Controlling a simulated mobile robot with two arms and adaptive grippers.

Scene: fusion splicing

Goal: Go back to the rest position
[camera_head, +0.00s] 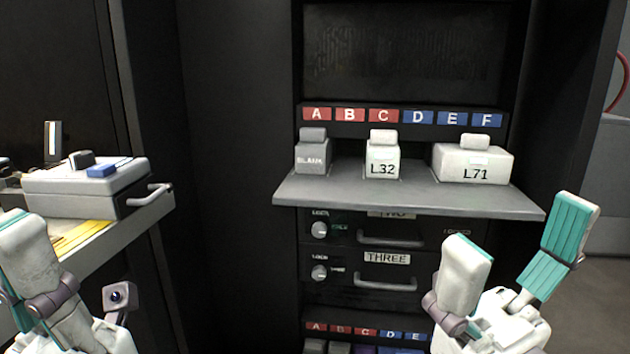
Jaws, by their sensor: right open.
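My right gripper (518,232) is at the lower right, in front of the shelf's right end. Its two white fingers with teal pads are spread wide with nothing between them. My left gripper (30,235) is at the lower left, in front of the light drawer. One of its fingers shows, with a strip of teal at the picture's left edge. The rest is cut off, so its opening cannot be made out.
A grey shelf (400,200) juts from the dark cabinet, carrying blocks marked BLANK (312,158), L32 (382,166) and L71 (474,166). Drawers with handles (387,285) are below. A grey-white device (75,190) sits on the open drawer (110,232) at left.

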